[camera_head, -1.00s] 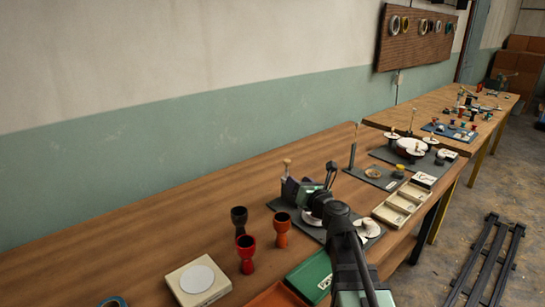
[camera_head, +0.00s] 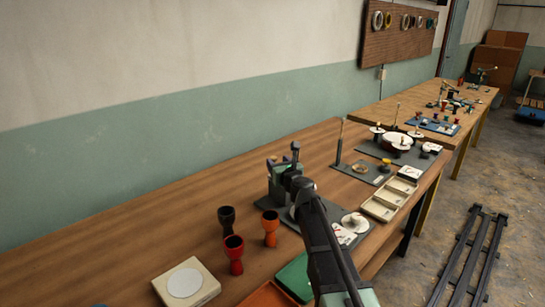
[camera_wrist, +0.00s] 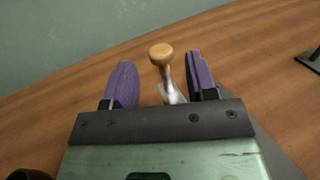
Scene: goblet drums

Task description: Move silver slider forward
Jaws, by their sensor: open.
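My gripper (camera_head: 283,156) is over the far side of a dark board on the wooden bench in the head view. In the wrist view, my gripper (camera_wrist: 160,64) is open, its two purple fingers apart. A silver stem (camera_wrist: 169,84) with a round wooden knob (camera_wrist: 161,54) stands up between the fingers. The stem sits closer to the right finger; whether it touches is unclear. Its lower end is hidden behind the gripper body. I see no part clearly marked as the silver slider; this silver stem is the only silver part near the gripper. My arm hides much of the board.
Black (camera_head: 227,219), red (camera_head: 234,254) and orange (camera_head: 270,228) goblet drums stand left of my arm. A cream block with a white disc (camera_head: 186,283) lies in front. Cream trays (camera_head: 378,210) and a thin post (camera_head: 339,143) stand to the right.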

